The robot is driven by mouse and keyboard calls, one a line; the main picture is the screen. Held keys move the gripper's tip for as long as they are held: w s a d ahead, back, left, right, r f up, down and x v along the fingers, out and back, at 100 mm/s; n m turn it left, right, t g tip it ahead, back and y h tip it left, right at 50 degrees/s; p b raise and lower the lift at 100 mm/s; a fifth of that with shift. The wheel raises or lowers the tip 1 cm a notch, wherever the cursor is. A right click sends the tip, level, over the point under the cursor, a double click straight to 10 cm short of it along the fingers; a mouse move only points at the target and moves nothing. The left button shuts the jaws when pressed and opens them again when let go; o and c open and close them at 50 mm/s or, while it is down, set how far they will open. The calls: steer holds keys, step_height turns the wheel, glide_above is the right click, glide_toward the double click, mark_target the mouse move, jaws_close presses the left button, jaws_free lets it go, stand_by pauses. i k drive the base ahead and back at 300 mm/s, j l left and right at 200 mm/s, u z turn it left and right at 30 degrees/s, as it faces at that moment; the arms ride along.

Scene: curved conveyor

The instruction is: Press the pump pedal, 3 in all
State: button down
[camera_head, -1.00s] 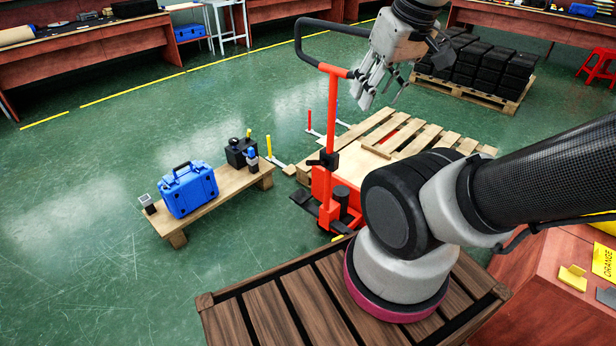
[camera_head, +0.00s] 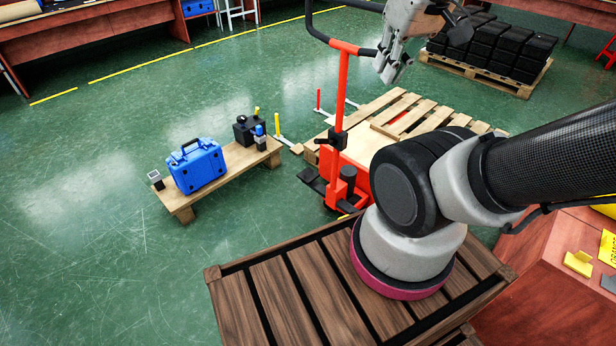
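A red pallet jack (camera_head: 341,100) stands upright with its red pump base (camera_head: 344,165) in front of a wooden pallet. A black foot pedal (camera_head: 312,180) sticks out low on the left side of that base, over the green floor. My gripper (camera_head: 391,72) hangs near the top of the picture, just right of the jack's handle and well above the pedal. Its fingers look spread, with nothing between them. The pedal is in plain sight, but my own arm hides the right part of the jack's base.
A low wooden bench (camera_head: 228,174) left of the jack carries a blue case (camera_head: 197,166) and small black items. The slatted pallet (camera_head: 385,118) lies behind the jack. Black crates (camera_head: 490,48) stand on another pallet at the back right. Green floor is clear at left.

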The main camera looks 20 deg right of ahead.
mark_target(308, 175)
steer(key=z, duration=0.45)
steer(key=i+j+z, duration=0.1)
steer(key=j+z, duration=0.2)
steer(key=i+j+z, duration=0.1)
steer(key=j+z, duration=0.95)
steer(key=j, duration=2.85)
steer(key=k, duration=0.05)
